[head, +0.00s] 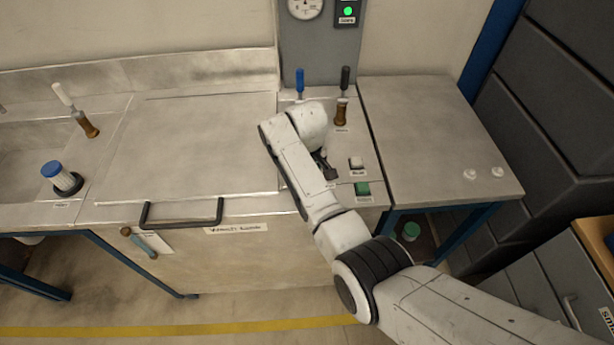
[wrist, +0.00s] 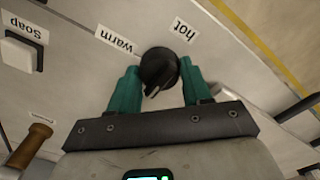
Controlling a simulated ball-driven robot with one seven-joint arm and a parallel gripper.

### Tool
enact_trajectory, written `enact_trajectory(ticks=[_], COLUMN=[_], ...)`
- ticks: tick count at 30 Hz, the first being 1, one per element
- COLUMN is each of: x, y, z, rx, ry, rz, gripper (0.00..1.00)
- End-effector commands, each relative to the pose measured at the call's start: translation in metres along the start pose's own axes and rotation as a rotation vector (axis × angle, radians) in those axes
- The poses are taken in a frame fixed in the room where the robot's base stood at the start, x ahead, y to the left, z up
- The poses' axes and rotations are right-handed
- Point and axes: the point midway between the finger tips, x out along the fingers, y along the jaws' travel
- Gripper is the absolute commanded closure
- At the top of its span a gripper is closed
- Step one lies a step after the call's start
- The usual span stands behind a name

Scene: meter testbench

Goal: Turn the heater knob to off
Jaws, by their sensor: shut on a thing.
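The heater knob (wrist: 158,68) is black and round, with a raised grip and a light mark low on it in the wrist view. Labels "hot" (wrist: 184,30) and "warm" (wrist: 116,40) stand on the panel beside it; no "off" label is in sight. My gripper (wrist: 158,72) has its green fingers on either side of the knob, shut on it.
A white button (head: 356,162) and a green button (head: 362,188) sit right of my gripper. A blue-handled lever (head: 300,82) and a black-handled lever (head: 343,88) rise behind it. A black bar handle (head: 180,213) juts out at the left. The right bench top (head: 430,140) is mostly clear.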

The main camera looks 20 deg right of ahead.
Motion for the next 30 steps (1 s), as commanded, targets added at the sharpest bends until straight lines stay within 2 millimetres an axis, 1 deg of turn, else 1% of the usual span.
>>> enact_trajectory(ticks=[8, 19, 20, 27, 30], x=[-0.0014, -0.0015, -0.0015, -0.0008, -0.0006], y=[0.0006, 0.0004, 0.0005, 0.0002, 0.0002], z=[-0.0014, -0.0016, -0.0017, -0.0009, -0.0007], rx=[-0.050, -0.054, -0.054, -0.053, -0.052], ry=[0.005, 0.005, 0.005, 0.003, 0.002], rz=[0.002, 0.002, 0.002, 0.001, 0.001], gripper=[0.82, 0.82, 0.51, 0.28, 0.26])
